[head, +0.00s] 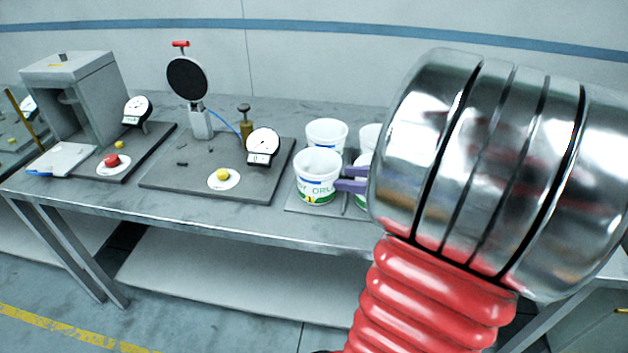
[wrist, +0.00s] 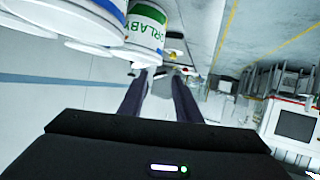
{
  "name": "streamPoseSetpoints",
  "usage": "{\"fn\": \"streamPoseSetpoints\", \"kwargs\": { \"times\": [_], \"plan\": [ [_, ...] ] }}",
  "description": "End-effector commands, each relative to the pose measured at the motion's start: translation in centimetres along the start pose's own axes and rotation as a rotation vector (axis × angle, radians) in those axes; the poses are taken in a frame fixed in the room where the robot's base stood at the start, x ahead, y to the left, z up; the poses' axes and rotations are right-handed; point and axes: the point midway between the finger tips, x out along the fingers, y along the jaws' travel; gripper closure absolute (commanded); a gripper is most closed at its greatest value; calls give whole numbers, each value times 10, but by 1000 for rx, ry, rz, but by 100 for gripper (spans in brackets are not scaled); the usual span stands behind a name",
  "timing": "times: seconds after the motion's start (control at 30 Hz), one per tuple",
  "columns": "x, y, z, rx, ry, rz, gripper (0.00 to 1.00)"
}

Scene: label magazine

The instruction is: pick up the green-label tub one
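A white tub with a green-banded label (head: 316,194) stands at the front left of the tub group in the head view. In the wrist view the green-label tub (wrist: 147,29) appears upside down at the top, beyond the fingers. My gripper (head: 346,178) has two purple fingers pointing left at the tub's right side; whether they touch it I cannot tell. In the wrist view my gripper (wrist: 158,76) is open, with a clear gap between its fingers and no tub between them. My wrist hides the right of the group.
Another white tub (head: 326,131) stands behind, and more are partly hidden to the right. The tubs stand on a grey plate (head: 296,204) on the bench. Left of it is a dark board (head: 200,182) with a gauge (head: 263,146) and yellow button (head: 223,175). Bare bench lies along the front edge.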

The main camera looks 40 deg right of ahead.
Motion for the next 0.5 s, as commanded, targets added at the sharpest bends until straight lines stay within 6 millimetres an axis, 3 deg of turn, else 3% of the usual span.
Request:
{"fn": "streamPoseSetpoints", "kwargs": {
  "times": [0.23,0.5],
  "plan": [
    [7,0,0,-1,0,1,69],
    [37,0,0,-2,0,-1,69]
  ]
}}
